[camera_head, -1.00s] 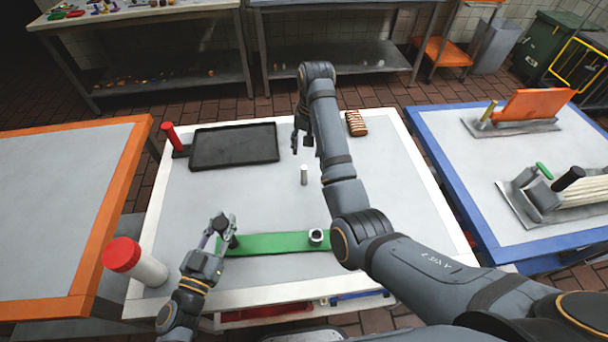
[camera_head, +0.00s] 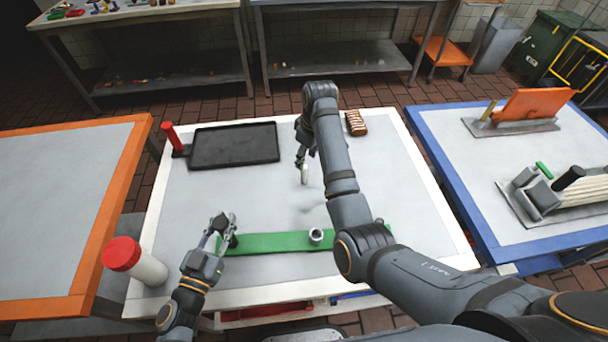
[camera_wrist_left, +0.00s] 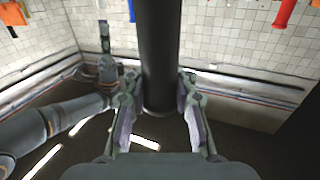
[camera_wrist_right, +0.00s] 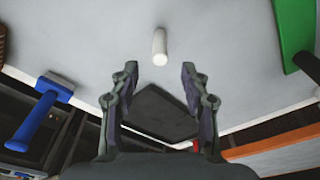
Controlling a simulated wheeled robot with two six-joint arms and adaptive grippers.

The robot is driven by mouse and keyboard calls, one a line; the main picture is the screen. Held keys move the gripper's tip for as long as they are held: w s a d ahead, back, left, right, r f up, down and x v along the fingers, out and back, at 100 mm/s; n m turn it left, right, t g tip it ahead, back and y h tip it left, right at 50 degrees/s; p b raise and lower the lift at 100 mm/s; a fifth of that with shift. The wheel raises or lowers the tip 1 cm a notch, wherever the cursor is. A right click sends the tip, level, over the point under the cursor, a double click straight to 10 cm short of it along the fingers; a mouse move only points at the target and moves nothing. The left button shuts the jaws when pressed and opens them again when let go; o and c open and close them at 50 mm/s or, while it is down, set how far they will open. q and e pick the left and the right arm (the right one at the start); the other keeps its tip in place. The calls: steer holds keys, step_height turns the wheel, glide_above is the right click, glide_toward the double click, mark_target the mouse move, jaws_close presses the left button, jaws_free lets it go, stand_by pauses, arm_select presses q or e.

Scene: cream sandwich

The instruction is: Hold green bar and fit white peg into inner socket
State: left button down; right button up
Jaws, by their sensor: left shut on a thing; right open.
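The green bar (camera_head: 275,242) lies across the front of the white-edged table. It has a dark upright handle (camera_head: 233,241) at its left end and a round pale socket with a dark opening (camera_head: 316,235) towards its right. My left gripper (camera_head: 224,228) is shut on the dark handle, which shows as a black post (camera_wrist_left: 160,50) between its fingers in the left wrist view. The white peg (camera_head: 304,176) stands upright behind the bar. My right gripper (camera_head: 305,158) is open close to it. In the right wrist view the peg (camera_wrist_right: 160,47) is just beyond the open fingertips, roughly centred.
A black tray (camera_head: 235,146) and a red handle (camera_head: 170,136) are at the back left. A brown ridged block (camera_head: 356,123) is at the back right. The table between tray and bar is clear.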

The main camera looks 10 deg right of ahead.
mark_target(304, 175)
steer(key=f, duration=0.6)
steer(key=shift+w+a+f, duration=0.3)
steer(key=shift+w+a, duration=0.05)
steer(key=shift+c, duration=0.2)
jaws_close()
